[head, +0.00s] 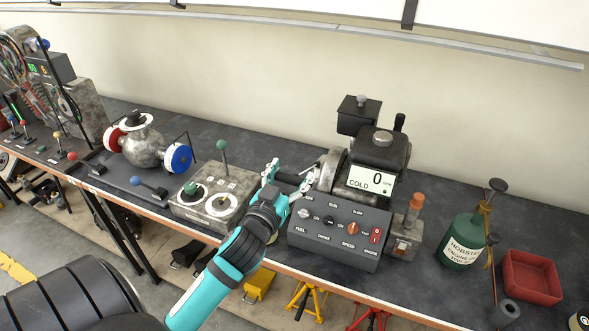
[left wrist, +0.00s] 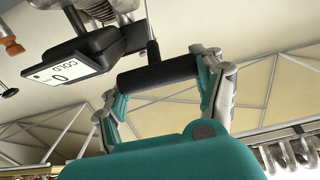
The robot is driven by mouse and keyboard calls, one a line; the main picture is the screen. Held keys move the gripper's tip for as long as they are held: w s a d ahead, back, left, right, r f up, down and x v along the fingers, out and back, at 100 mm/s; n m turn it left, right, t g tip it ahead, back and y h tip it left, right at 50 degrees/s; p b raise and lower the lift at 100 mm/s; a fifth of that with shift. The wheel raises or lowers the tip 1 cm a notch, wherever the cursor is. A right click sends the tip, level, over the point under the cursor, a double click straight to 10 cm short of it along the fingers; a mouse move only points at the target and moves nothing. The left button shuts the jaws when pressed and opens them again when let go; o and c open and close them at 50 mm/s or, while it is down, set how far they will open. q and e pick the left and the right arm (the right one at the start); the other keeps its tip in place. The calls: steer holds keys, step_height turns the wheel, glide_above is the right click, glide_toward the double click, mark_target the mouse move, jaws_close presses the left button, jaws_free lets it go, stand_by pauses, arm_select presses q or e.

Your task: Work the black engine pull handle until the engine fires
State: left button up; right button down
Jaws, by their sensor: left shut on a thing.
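The engine (head: 381,150) stands on the dark bench, with a display (head: 371,180) reading 0 and COLD. My left gripper (head: 290,176) is just left of the engine, above the bench. In the left wrist view, the black pull handle (left wrist: 157,74) lies across between the fingers of my left gripper (left wrist: 166,78), which are shut on it. A thin cord runs up from the handle's middle. The control panel (head: 338,238) has fuel, choke and speed knobs and a red engine switch (head: 376,235). My right gripper is not in view.
A grey lever box (head: 213,200) stands left of my gripper. Further left is a metal pump (head: 142,145) with red and blue caps. Right of the engine are an orange-topped part (head: 414,205), a green oil bottle (head: 463,240) and a red tray (head: 531,277).

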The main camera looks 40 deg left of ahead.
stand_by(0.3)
arm_select(q)
steer(key=o, duration=1.7)
steer(key=v, duration=1.2)
steer(key=shift+s, duration=0.1)
step_height(320, 180, down, 22)
steer(key=w+d+m+g+h, duration=0.1)
steer(key=d+g+h, duration=0.1)
steer(key=g, duration=0.2)
steer(key=s+d+f+m+g+h, duration=0.1)
steer(key=s+d+f+g, duration=0.15)
steer(key=f, duration=0.75)
steer(key=s+d+f+g+h, duration=0.1)
steer(key=s+d+f+g, duration=0.15)
steer(key=f, duration=0.65)
steer(key=s+f+m+g, duration=0.1)
steer(key=s+f+g, duration=0.1)
steer(key=s+f, duration=0.5)
steer(key=s+d+f+m+g, duration=0.1)
steer(key=s+f+g, duration=0.2)
steer(key=s+f, duration=0.3)
steer(key=s+f+m+g, duration=0.1)
steer(key=s+f+g, duration=0.1)
steer(key=s+f, duration=0.5)
steer(key=shift+s+d+f, duration=0.1)
steer(key=shift+s+f, duration=0.05)
steer(key=shift+s, duration=1.35)
steer(key=shift+s+d+f, duration=0.1)
steer(key=shift+s+f, duration=0.1)
steer(key=shift+s, duration=1.35)
